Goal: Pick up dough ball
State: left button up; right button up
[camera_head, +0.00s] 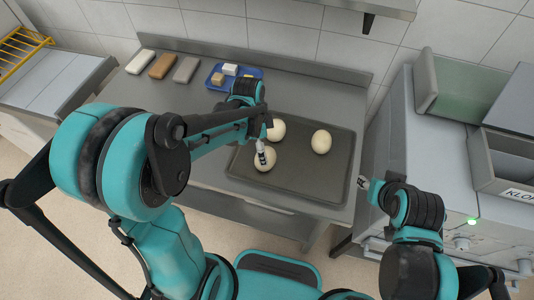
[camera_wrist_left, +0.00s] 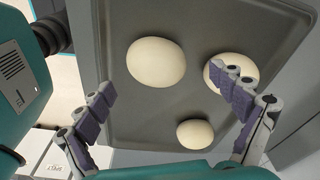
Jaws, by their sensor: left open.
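Three pale, round dough balls lie on a dark baking tray (camera_head: 300,188). In the head view they are a front-left ball (camera_head: 269,165), a back ball (camera_head: 278,129) and a right ball (camera_head: 321,141). My left gripper (camera_head: 261,156) is over the front-left ball and hides part of it. In the left wrist view my left gripper (camera_wrist_left: 165,108) is open with nothing between its fingers. One ball (camera_wrist_left: 156,62) lies beyond the fingertips, another (camera_wrist_left: 194,134) lies lower, and the right finger partly covers a third (camera_wrist_left: 219,78). My right gripper (camera_head: 364,183) is right of the tray; its jaws are too small to read.
The tray sits on a steel table with a raised back edge. A blue tray (camera_head: 247,72) with small blocks is at the back, beside several wrapped bars (camera_head: 163,66). A steel oven unit (camera_head: 430,150) stands at right. The bare front of the baking tray is free.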

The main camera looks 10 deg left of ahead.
pick_arm(q)
jog(key=f, duration=0.2)
jog(key=f+b, duration=0.1)
jog(key=f, duration=0.1)
jog(key=d+f+b, duration=0.1)
jog(key=f, duration=0.1)
jog(key=shift+r, duration=0.1)
jog(key=c, duration=1.3)
